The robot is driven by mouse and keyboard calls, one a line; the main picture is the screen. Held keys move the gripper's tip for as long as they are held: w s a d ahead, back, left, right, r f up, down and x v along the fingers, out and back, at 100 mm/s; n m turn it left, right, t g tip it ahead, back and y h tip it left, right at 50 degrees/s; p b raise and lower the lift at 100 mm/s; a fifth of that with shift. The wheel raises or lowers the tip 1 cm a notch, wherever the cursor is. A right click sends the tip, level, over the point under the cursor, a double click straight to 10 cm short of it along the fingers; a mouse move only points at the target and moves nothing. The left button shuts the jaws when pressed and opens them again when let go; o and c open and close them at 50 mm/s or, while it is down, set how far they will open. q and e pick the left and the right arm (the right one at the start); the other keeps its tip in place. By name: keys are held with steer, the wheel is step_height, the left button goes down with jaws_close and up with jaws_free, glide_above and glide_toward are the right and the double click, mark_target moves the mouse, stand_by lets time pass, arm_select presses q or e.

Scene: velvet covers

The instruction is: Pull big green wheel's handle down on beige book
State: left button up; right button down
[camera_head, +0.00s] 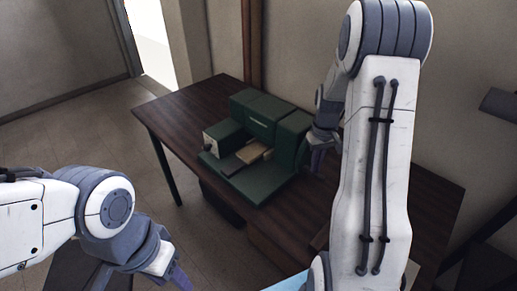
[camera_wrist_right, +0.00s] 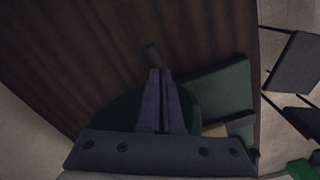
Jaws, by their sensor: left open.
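A dark green machine (camera_head: 266,120) stands on the table, with a flat green base. A beige book (camera_head: 253,152) lies on it; a beige edge shows in the right wrist view (camera_wrist_right: 215,131). The big green wheel (camera_wrist_right: 118,108) is a dark rounded shape partly under my right gripper (camera_wrist_right: 160,72). That gripper's fingers are close together. In the head view my right gripper (camera_head: 318,158) is at the machine's right side. My left gripper (camera_head: 178,278) is low at left, open, away from the machine.
The dark wooden table (camera_head: 185,108) has bare top left of and behind the machine. A small light box with a dark knob (camera_head: 209,141) is at the machine's left end. My right arm hides much of the table's right part. A wall stands behind.

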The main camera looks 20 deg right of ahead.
steer(key=shift+f, duration=0.1)
step_height(320, 180, up, 13)
steer(key=p, duration=1.1)
steer(key=shift+f, duration=0.15)
